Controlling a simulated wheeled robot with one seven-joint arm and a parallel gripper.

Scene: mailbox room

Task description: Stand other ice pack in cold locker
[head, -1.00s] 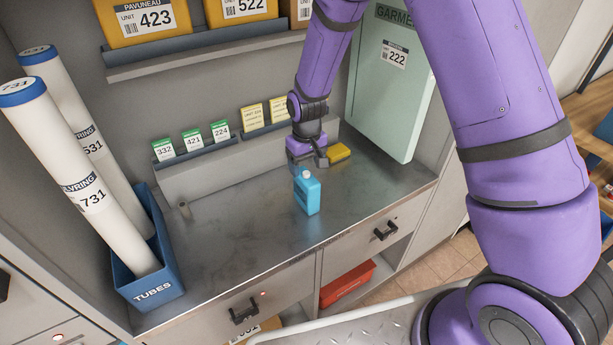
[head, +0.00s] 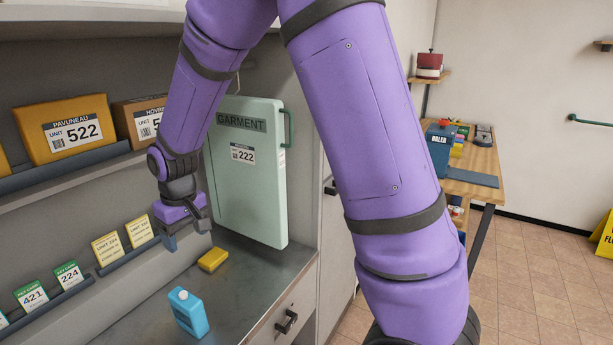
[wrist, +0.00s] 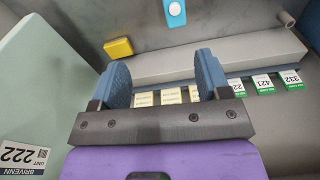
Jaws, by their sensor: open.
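My gripper (head: 186,232) is in the air over the metal counter, in front of the wall shelf. In the wrist view its two blue fingers (wrist: 161,70) are apart with nothing between them. No ice pack can be made out for certain. A light-blue bottle-shaped piece with a white cap (head: 189,314) stands on the counter, apart from my gripper. It also shows at the top of the wrist view (wrist: 176,13). No cold locker can be recognised in these frames.
A yellow block (head: 213,259) lies on the metal counter (head: 245,272). A pale green garment case (head: 247,180) stands at the counter's right end. Small cards (head: 107,249) line a low ledge. A wooden table (head: 474,180) stands farther right, with open tiled floor (head: 530,265) beside it.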

